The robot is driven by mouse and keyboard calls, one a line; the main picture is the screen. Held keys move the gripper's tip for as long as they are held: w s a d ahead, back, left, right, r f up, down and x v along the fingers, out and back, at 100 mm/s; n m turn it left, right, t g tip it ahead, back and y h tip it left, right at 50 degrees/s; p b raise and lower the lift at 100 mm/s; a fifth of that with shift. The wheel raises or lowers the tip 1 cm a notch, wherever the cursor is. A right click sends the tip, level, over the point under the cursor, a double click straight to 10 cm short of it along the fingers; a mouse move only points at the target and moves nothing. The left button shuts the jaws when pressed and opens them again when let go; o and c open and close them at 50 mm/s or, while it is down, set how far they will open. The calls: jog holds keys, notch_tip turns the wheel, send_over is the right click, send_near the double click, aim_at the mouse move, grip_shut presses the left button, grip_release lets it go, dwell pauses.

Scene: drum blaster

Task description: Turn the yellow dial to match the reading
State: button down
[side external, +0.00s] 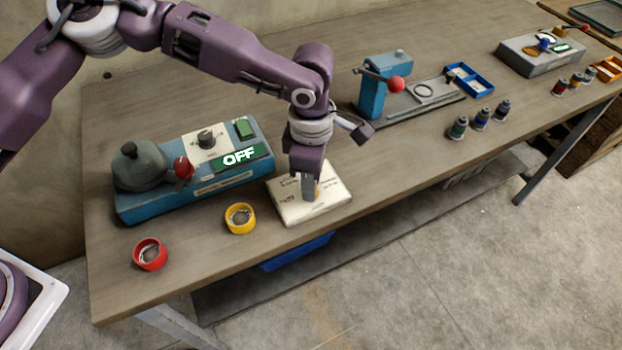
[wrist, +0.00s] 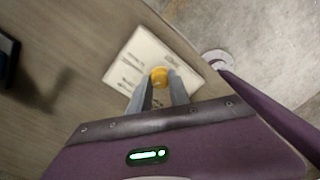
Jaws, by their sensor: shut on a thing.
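The yellow dial (wrist: 159,76) stands on a cream panel (wrist: 124,66) with small dark markings that I cannot read. In the side external view the cream panel (side external: 290,211) lies near the table's front edge, and the dial is mostly hidden behind the fingers. My gripper (side external: 311,194) points straight down over the panel. Its fingers (wrist: 158,92) are shut on the yellow dial, one on each side. The dial's pointer direction cannot be made out.
A blue machine (side external: 140,211) with a lit "OFF" display (side external: 240,157) stands left of the panel. A blue press (side external: 371,95) with a red ball handle stands to the right.

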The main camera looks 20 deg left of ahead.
jog(key=c, duration=1.2)
grip_release()
notch_tip(320, 180, up, 7)
jog(key=shift+w+r, duration=0.1)
